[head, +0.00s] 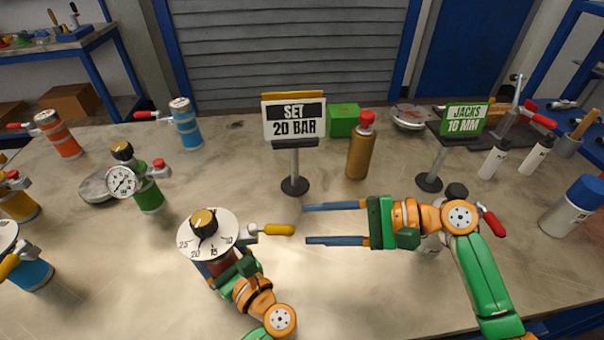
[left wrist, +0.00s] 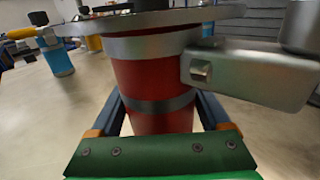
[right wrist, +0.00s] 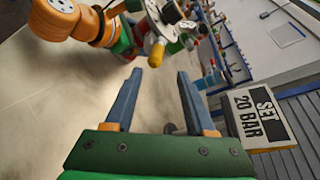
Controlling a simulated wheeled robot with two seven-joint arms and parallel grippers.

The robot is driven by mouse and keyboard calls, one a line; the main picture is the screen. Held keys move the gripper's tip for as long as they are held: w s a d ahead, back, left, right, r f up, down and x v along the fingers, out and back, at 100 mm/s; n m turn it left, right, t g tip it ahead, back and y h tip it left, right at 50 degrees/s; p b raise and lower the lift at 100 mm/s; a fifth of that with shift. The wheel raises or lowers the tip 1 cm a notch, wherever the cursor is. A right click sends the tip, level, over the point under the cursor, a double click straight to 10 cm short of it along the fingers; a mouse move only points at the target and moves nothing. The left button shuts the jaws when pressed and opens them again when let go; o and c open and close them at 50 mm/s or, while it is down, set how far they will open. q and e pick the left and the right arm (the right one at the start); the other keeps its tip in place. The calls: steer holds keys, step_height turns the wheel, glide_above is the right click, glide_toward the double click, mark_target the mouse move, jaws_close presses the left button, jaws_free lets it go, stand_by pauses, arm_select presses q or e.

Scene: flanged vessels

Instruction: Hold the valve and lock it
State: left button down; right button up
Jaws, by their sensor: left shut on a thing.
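The valve is a red cylinder (left wrist: 150,85) with a white dial (head: 208,234), a black knob with a gold top (head: 204,222) and a yellow-tipped lever (head: 278,230) pointing right. My left gripper (head: 218,268) is shut around the red body below the dial; its fingers flank the body in the left wrist view. My right gripper (head: 308,224) is open and empty, to the right of the lever and pointing at it. In the right wrist view the yellow lever tip (right wrist: 157,54) lies ahead of the open fingers (right wrist: 155,85).
A SET 20 BAR sign (head: 294,122) stands behind, with a brown red-capped bottle (head: 361,148) beside it. A JACKS 10 MM sign (head: 464,119) is at right. A green gauge vessel (head: 148,195) and a blue vessel (head: 186,125) stand left. Bare table lies in front.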

steer(key=w+v, duration=0.1)
steer(key=v, duration=0.4)
steer(key=m+g+h, duration=0.4)
steer(key=h, duration=0.6)
glide_toward(272, 229)
steer(key=shift+w+d+r+m+t+h, duration=0.3)
steer(key=shift+w+d+r+m+h, duration=0.15)
steer(key=shift+d+r, duration=0.2)
steer(key=shift+a+n, duration=0.15)
steer(key=shift+n, duration=0.5)
steer(key=c, duration=0.5)
steer(key=a+n+t+h, duration=0.1)
steer(key=n, duration=0.2)
steer(key=a+r+n+t+h, duration=0.1)
steer(key=n, duration=0.2)
steer(key=a+n+t+h, duration=0.1)
steer(key=n, duration=0.2)
steer(key=shift+r+n+t, duration=0.3)
steer(key=shift+n+t, duration=0.1)
jaws_close()
step_height(272, 229, down, 10)
steer(key=n+t, duration=0.1)
steer(key=n, duration=0.2)
steer(key=shift+a+h, duration=0.3)
steer(key=shift+h, duration=0.15)
